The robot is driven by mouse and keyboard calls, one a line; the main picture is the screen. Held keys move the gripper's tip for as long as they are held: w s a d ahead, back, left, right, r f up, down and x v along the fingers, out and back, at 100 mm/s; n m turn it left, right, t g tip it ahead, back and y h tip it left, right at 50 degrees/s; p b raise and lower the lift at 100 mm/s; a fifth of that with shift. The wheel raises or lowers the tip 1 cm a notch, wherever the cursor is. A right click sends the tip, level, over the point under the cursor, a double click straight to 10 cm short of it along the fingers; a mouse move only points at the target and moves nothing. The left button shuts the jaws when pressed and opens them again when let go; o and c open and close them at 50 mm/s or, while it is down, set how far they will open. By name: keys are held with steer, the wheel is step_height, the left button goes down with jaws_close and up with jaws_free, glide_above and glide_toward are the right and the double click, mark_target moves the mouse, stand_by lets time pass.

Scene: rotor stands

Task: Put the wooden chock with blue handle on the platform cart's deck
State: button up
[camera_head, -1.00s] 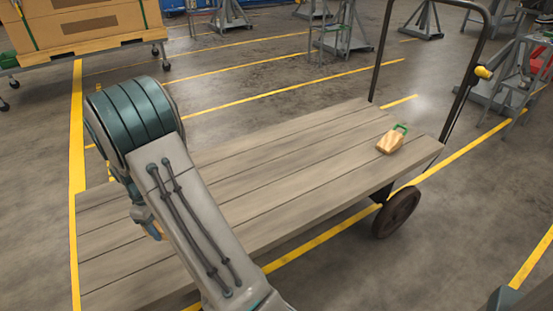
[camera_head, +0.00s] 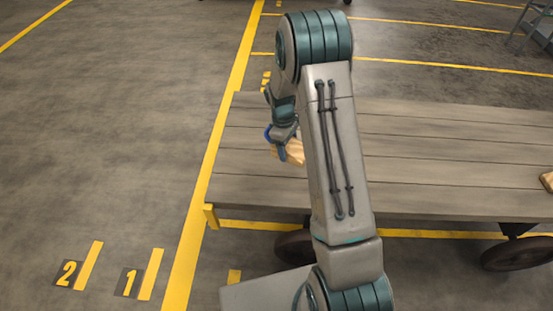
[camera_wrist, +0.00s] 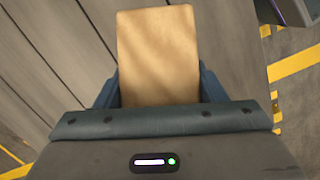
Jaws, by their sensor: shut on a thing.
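The wooden chock (camera_head: 295,152) is at my gripper (camera_head: 281,146), over the left end of the platform cart's deck (camera_head: 430,150). A bit of blue shows beside the gripper; it may be the chock's handle. In the wrist view, the pale wooden block (camera_wrist: 158,52) sits between the two fingers of my gripper (camera_wrist: 160,88), with deck planks at the left. The gripper is shut on it. The handle is not visible in the wrist view. I cannot tell whether the chock touches the deck. My arm covers part of the deck.
Another wooden chock (camera_head: 547,181) lies at the right edge of the view on the deck. Bare planks lie between it and my arm. Cart wheels (camera_head: 517,253) are below the deck. Yellow floor lines and numbers 1 and 2 mark the floor at left.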

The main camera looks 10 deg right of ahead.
steer(key=b, duration=0.1)
glide_above(275, 166)
steer(key=f, duration=0.3)
steer(key=shift+w+a, duration=0.2)
steer(key=shift+w, duration=0.1)
steer(key=shift+f+b, duration=0.8)
steer(key=shift+f, duration=1.1)
steer(key=shift+f, duration=0.15)
steer(key=o, duration=1.2)
